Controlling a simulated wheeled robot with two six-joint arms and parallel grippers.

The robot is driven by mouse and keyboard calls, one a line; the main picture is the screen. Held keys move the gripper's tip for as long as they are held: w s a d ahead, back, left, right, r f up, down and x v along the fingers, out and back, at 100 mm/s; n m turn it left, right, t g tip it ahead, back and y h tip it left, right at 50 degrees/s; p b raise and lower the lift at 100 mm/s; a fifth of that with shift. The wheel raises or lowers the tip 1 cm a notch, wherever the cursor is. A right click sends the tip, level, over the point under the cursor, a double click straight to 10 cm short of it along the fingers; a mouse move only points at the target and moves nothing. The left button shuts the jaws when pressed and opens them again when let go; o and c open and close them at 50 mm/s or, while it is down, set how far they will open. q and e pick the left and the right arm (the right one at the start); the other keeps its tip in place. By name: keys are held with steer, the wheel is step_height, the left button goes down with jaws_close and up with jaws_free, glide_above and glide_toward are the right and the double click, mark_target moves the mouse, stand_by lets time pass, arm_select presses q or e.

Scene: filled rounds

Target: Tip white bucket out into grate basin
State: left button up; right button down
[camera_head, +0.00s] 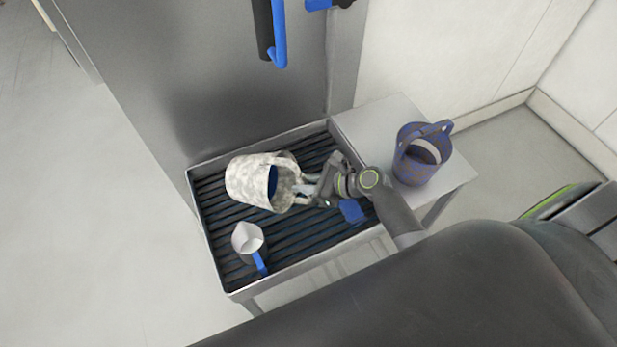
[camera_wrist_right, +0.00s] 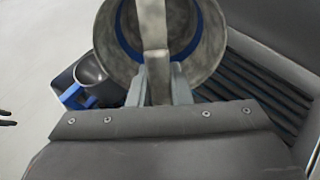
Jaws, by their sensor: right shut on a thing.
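The white bucket (camera_head: 250,181), mottled with grey, is tilted on its side over the grate basin (camera_head: 216,239) in the head view. Its mouth faces right, towards my right gripper (camera_head: 308,189), and shows a blue inside. My right gripper is shut on the bucket's handle. In the right wrist view the bucket (camera_wrist_right: 208,50) fills the top middle, with its handle between the fingers (camera_wrist_right: 160,85). I cannot see any contents coming out. The basin has dark slats and a raised metal rim. My left gripper is not in view.
A small jug with a blue handle (camera_head: 247,240) stands on the slats at the front left. A blue item (camera_head: 352,211) lies by the basin's right side. A purple-blue bucket (camera_head: 420,165) stands on the side shelf (camera_head: 377,122). A grey door with a blue handle (camera_head: 279,40) rises behind.

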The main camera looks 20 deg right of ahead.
steer(key=shift+w+a+r+g+h+p, duration=0.7)
steer(key=shift+r+p, duration=0.3)
steer(key=shift+p, duration=1.25)
steer(key=shift+w+a+r+g+h+p, duration=0.65)
steer(key=shift+r+p, duration=0.4)
steer(key=shift+p, duration=1.15)
steer(key=shift+w+a+r+g+h+p, duration=0.7)
steer(key=shift+r+p, duration=0.3)
steer(key=shift+p, duration=1.25)
steer(key=shift+w+a+r+h+p, duration=0.15)
steer(key=shift+a+h+p, duration=0.1)
steer(key=shift+a+p, duration=0.05)
steer(key=w+a+r+g+h, duration=0.2)
steer(key=r, duration=0.1)
steer(key=w+a+r+g+h, duration=0.1)
steer(key=shift+r+g+h+b, duration=0.25)
steer(key=shift+r+h+b, duration=0.05)
steer(key=shift+r, duration=0.1)
steer(key=shift+w+a+r+g+h, duration=0.35)
steer(key=shift+a+r+g+h, duration=0.15)
steer(key=shift+r+h, duration=0.1)
steer(key=shift+w+a+b, duration=0.1)
steer(key=shift+b, duration=0.45)
steer(key=shift+w+a+r+g+h, duration=0.15)
steer(key=shift+r+g+h, duration=0.25)
steer(key=shift+r, duration=0.15)
